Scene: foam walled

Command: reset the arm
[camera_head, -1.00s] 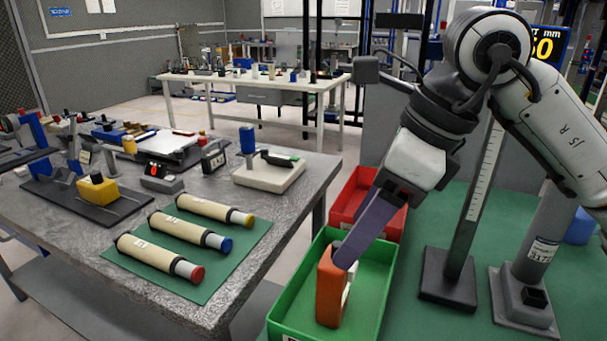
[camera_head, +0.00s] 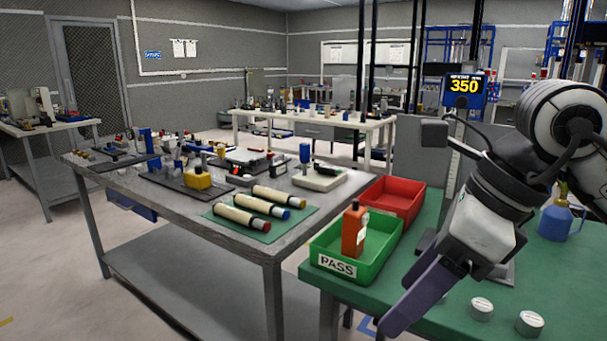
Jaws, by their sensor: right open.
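My right arm comes in from the right. Its gripper (camera_head: 394,318) is open, with its purple-grey fingers pointing down and left, and I see nothing held between them. An orange block-like bottle (camera_head: 355,230) with a white label stands upright in that bin, apart from the fingers. My left gripper is not in view.
A red bin (camera_head: 396,196) stands behind the green one and looks empty. White round pieces (camera_head: 529,323) and a blue can (camera_head: 560,222) are on the green bench top (camera_head: 430,322). A grey table (camera_head: 190,211) with tubes on a green mat stands to the left. A display (camera_head: 465,86) reads 350.

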